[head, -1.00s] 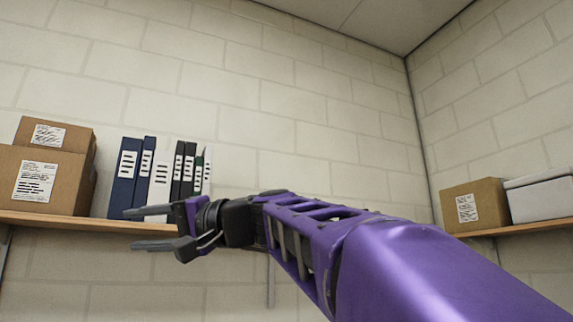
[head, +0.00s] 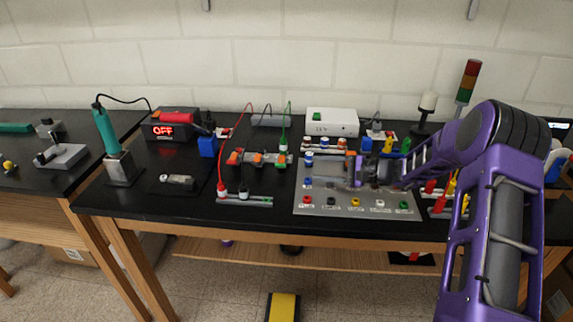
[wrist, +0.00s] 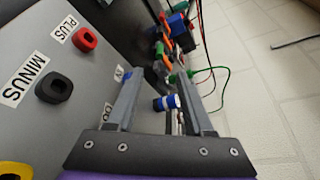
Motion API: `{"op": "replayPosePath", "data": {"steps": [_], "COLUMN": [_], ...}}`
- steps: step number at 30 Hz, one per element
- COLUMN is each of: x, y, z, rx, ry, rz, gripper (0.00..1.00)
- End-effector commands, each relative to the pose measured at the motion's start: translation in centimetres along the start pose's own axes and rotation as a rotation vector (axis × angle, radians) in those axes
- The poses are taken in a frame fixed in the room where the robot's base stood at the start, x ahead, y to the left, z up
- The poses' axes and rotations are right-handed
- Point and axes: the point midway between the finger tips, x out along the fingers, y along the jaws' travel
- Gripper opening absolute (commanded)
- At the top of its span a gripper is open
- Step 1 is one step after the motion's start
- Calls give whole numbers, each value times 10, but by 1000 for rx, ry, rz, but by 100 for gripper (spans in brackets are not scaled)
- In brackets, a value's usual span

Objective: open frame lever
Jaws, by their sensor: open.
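My gripper (head: 345,172) is over the grey panel (head: 312,211) on the black bench, its fingers pointing left. In the wrist view my gripper (wrist: 166,72) is open, with its two grey fingers apart. A blue-and-white cylinder (wrist: 165,102) shows between the fingers; I cannot tell its depth, and it does not look gripped. I cannot tell which part is the frame lever.
A red button (wrist: 84,39) and a black button (wrist: 54,88) stand up from the panel. Red and green cables run behind. A green soldering iron (head: 107,130) stands left, near a station reading OFF (head: 172,124). A white box (head: 332,122) is behind.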

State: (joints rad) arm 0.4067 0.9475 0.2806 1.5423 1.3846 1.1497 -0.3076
Motion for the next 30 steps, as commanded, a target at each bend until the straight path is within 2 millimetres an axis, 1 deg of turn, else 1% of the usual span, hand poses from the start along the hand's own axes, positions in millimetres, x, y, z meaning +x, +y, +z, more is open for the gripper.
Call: {"op": "replayPosePath", "data": {"steps": [1, 9, 12, 15, 21, 28, 29, 30], "x": [13, 70, 86, 98, 108, 108, 108, 108], "y": [0, 0, 0, 0, 0, 0, 0, 0], "z": [1, 1, 0, 0, 0, 0, 0, 0], "rx": [0, 0, -1, 0, 0, 0, 0, 0], "ry": [-4, -2, -1, -1, 1, 1, 1, 1], "rz": [1, 1, 1, 0, -1, -1, -1, -1], "gripper": [52, 52, 52, 52, 52, 52, 48, 41]}}
